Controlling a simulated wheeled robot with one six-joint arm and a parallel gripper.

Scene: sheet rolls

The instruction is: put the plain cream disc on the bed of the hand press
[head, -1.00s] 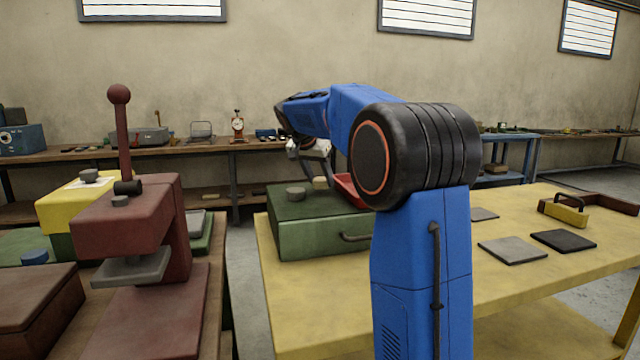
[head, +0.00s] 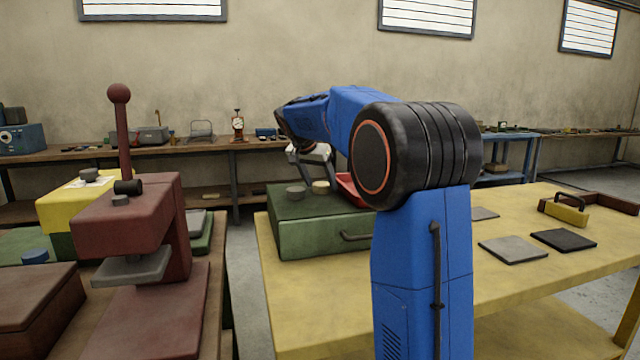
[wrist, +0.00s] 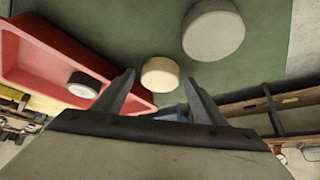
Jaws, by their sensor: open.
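The plain cream disc (head: 320,187) lies on top of the green box (head: 310,240), beside a grey disc (head: 296,193). In the wrist view the cream disc (wrist: 160,74) shows just beyond and between my fingertips, with the grey disc (wrist: 213,30) to its right. My gripper (head: 310,165) is open and empty, a little above the cream disc. The maroon hand press (head: 125,215) stands at the left, with its lever up. A grey plate (head: 133,267) hangs under its head, above the flat maroon base (head: 150,310), which looks bare.
A red tray (wrist: 60,50) sits on the green box next to the cream disc, with a dark, pale-faced disc (wrist: 84,85) in it. A yellow table (head: 400,260) carries the box and flat plates. A gap separates this table from the press's bench.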

